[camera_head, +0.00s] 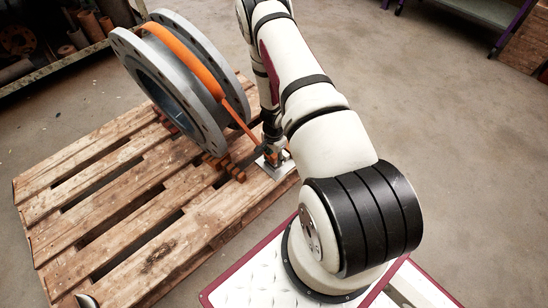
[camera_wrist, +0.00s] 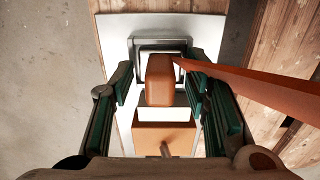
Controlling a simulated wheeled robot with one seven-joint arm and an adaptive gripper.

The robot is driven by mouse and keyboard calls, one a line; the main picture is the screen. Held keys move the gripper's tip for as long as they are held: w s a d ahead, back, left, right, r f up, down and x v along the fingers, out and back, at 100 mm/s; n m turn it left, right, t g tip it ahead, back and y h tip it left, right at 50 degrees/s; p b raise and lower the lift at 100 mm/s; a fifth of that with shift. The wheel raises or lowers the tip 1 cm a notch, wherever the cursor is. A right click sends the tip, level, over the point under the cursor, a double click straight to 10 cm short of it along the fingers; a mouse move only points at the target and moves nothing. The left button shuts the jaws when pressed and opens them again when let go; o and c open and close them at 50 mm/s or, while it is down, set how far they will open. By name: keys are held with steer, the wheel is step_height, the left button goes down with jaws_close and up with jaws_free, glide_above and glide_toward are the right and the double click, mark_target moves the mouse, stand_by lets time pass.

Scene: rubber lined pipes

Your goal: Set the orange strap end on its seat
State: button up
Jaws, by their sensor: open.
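The orange strap (camera_head: 187,54) runs over the flanged grey pipe piece and slants down to my gripper. In the wrist view the strap (camera_wrist: 255,86) comes in from the right, and its orange block-shaped end (camera_wrist: 160,80) lies between my gripper's fingers. My gripper (camera_wrist: 165,72) is open, with a finger on each side of the strap end and gaps beside it. The seat, a grey metal frame (camera_wrist: 160,41) on a pale plate (camera_wrist: 112,35), is under and beyond the end. I cannot tell whether the end touches it. In the head view my gripper (camera_head: 273,156) is low at the pallet's edge.
The grey flanged pipe (camera_head: 128,54) stands on the wooden pallet (camera_head: 120,215), with reddish-brown chocks (camera_head: 222,164) beside it. A rack with pipe parts (camera_head: 48,62) is at the upper left. A purple-framed table (camera_head: 495,12) is at the upper right.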

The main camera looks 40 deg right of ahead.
mark_target(274, 155)
step_height(274, 155, up, 12)
stand_by(0.4)
steer(key=shift+f, duration=0.1)
